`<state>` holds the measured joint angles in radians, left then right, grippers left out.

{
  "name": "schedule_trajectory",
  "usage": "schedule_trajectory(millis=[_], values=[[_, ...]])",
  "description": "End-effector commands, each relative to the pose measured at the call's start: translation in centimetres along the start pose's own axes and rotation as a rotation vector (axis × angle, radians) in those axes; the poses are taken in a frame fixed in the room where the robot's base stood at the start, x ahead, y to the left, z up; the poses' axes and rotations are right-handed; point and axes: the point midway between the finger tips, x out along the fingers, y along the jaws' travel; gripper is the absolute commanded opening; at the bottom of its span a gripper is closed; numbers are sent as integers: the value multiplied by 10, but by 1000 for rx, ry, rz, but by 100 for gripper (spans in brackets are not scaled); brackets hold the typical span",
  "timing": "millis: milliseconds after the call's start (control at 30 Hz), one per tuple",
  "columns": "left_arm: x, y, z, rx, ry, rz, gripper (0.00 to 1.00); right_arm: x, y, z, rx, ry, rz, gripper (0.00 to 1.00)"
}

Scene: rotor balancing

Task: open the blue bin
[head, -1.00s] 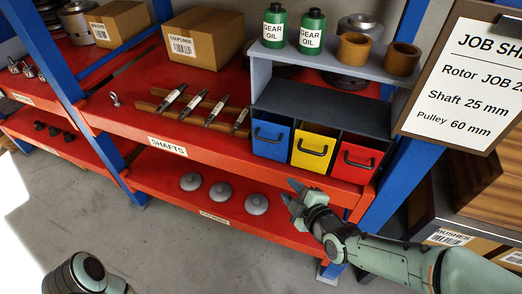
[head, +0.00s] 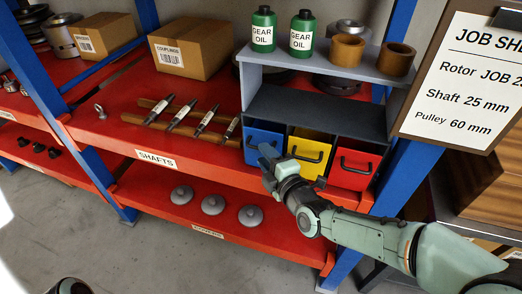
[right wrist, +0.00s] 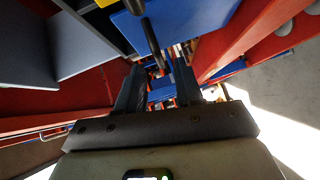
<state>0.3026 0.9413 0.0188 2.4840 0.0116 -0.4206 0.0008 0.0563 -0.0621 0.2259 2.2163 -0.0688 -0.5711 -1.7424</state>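The blue bin (head: 262,133) is the left one of three bins in a dark grey rack on the red shelf. It looks shut, its front level with the others. In the right wrist view the two fingers (right wrist: 158,88) are apart. The dark handle (right wrist: 151,42) of the blue front (right wrist: 190,22) runs between them in the picture; I cannot tell whether they touch it.
The yellow bin (head: 309,146) and red bin (head: 354,167) stand beside it. Gear oil bottles (head: 263,30) and brown bushes (head: 348,50) stand on the rack above. Shafts (head: 183,113) lie to the left. A blue post (head: 393,160) stands right of the bins.

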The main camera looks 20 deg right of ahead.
Motion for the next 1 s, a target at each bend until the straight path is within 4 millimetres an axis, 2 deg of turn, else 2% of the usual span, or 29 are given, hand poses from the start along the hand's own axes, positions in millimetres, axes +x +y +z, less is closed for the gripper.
schedule_trajectory(millis=[100, 200, 567, 600, 700, 1000], values=[[-1, 0, 0, 0, -2, -1, 43, 17, 0, 0, 1, 1, -1, 36], [-1, 0, 1, 0, -2, -1, 43, 25, 0, 0, 2, 1, 0, 36], [-1, 0, 1, 0, -3, -1, 43, 30, 0, 0, 1, 1, -1, 36], [-1, 0, 1, 0, -3, -1, 43, 30, 0, 0, 1, 1, -1, 29], [-1, 0, 1, 0, -3, -1, 43, 30, 0, 0, 1, 1, -1, 0], [0, 0, 0, 0, -1, 0, 43, 32, -1, 0, -3, 0, 3, 0]])
